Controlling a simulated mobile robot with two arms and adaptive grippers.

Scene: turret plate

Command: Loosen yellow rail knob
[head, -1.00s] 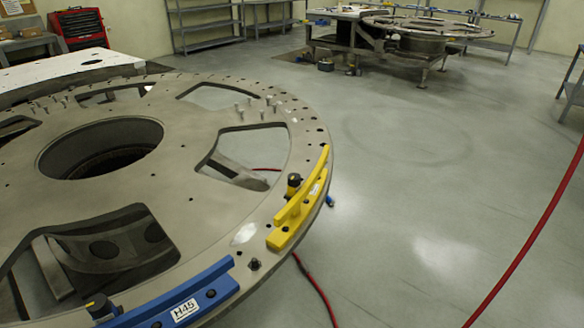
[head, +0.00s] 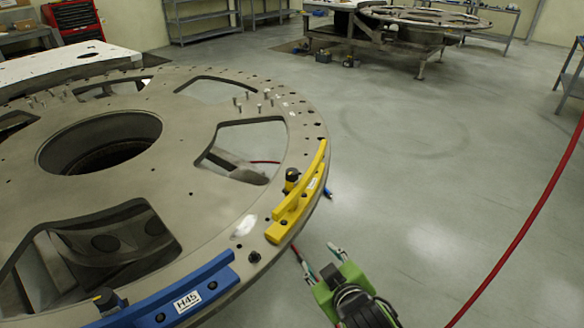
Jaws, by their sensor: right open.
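The yellow rail (head: 298,205) lies along the right rim of the big round turret plate (head: 205,235). Its knob (head: 291,180), black with a yellowish mark, stands upright at the inner side of the rail. My right gripper (head: 315,252) has come in from the bottom, over the floor just outside the plate's rim. It is open and empty, below and to the right of the yellow rail, and apart from the knob. My left gripper is not in view.
A blue rail (head: 185,300) labelled H45 with its own knob (head: 106,300) sits on the near rim. Several pins (head: 250,103) stand on the plate's far side. Open floor (head: 410,190) lies right of the plate.

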